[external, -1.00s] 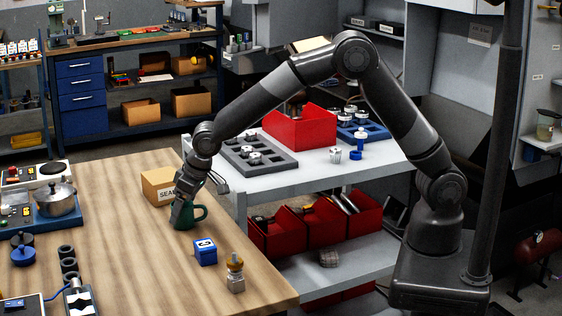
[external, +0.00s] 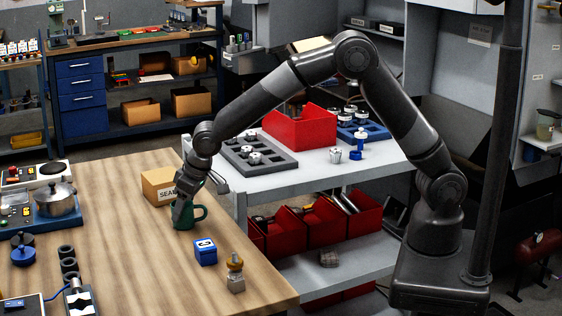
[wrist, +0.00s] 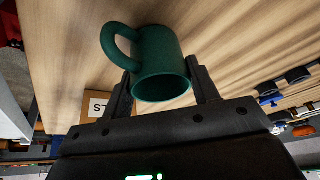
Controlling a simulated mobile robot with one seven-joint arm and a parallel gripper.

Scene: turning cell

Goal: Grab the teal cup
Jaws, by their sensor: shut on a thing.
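The teal cup (external: 185,220) stands on the wooden table near its back right part, with its handle to the right. It also shows in the wrist view (wrist: 160,60), between the two fingers. My gripper (external: 186,202) reaches down onto the cup from above and is shut on it, one finger on each side. In the wrist view the gripper (wrist: 160,88) has its fingers against the cup's walls near the rim. The handle is free of the fingers. I cannot tell whether the cup's base is off the table.
A cardboard box (external: 158,187) stands just behind the cup. A blue block (external: 205,252) and a small brass-topped part (external: 235,273) are in front. A pot (external: 54,200) sits on a hot plate at the left. The middle of the wooden table (external: 120,225) is clear.

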